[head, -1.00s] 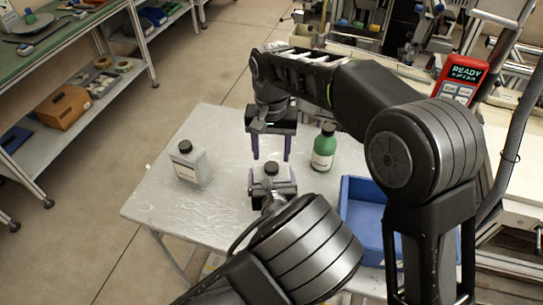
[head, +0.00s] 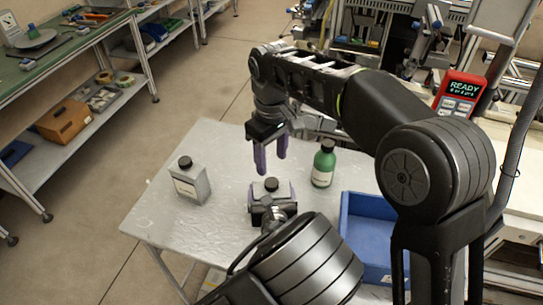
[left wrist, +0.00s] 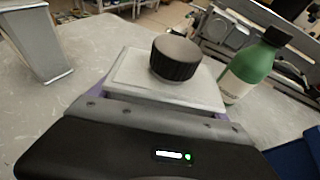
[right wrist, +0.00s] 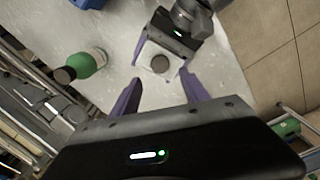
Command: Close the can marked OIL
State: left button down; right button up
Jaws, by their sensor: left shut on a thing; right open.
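A grey can (head: 272,208) with a black cap (head: 271,184) stands on the table, mostly hidden by my left gripper (head: 272,197), which is shut on it. In the left wrist view, the cap (left wrist: 175,58) sits on the can's pale top (left wrist: 130,75). Whether it is screwed tight I cannot tell. My right gripper (head: 271,164) is open and empty above the can. In the right wrist view, the cap (right wrist: 160,64) lies beyond and between its fingertips (right wrist: 162,77). A second grey can (head: 190,184) with a black cap stands left. No label is readable.
A green bottle (head: 323,165) with a dark cap stands right of the held can. A blue bin (head: 347,215) is at the table's right. The table (head: 160,215) is bare around the left can. My right arm crosses above the table's back right.

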aim_at(271, 182)
jog(key=shift+n, duration=0.3)
jog(key=shift+f, duration=4)
grip_shut()
jog(key=shift+o, duration=0.8)
grip_release()
jog(key=shift+r, duration=0.1)
notch_tip(271, 182, up, 12)
